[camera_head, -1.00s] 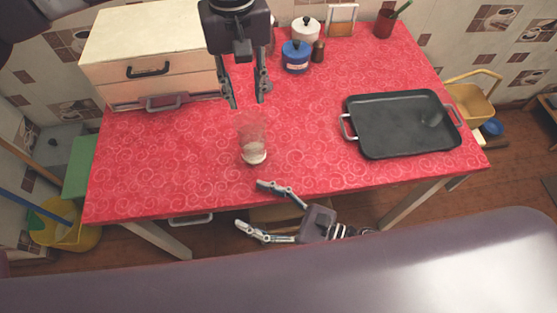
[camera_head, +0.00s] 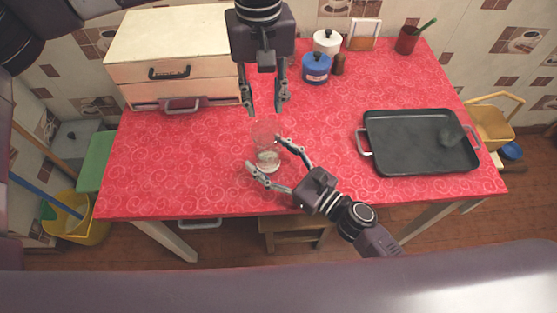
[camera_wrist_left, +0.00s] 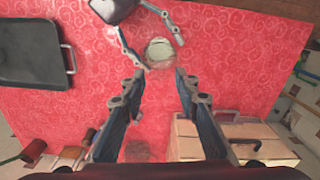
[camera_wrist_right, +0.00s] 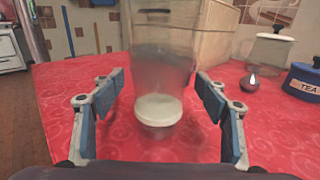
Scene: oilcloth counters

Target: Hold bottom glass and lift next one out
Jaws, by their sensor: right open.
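A clear glass stack (camera_head: 267,158) stands upright on the red counter, with a whitish base at the bottom. In the right wrist view the stack (camera_wrist_right: 161,75) shows at least one glass nested in another; the exact number is hard to tell. My right gripper (camera_head: 263,150) is open, with one finger on each side of the lower glass and gaps visible on both sides. My left gripper (camera_head: 266,112) is open, pointing down above and behind the stack, holding nothing. The left wrist view shows the stack (camera_wrist_left: 159,52) beyond its fingertips.
A black tray (camera_head: 400,125) with handles lies at the right. A cream drawer box (camera_head: 140,92) stands at the back left. A blue jar (camera_head: 316,69), a white jar (camera_head: 327,41) and a red cup (camera_head: 406,41) stand at the back. The counter around the stack is clear.

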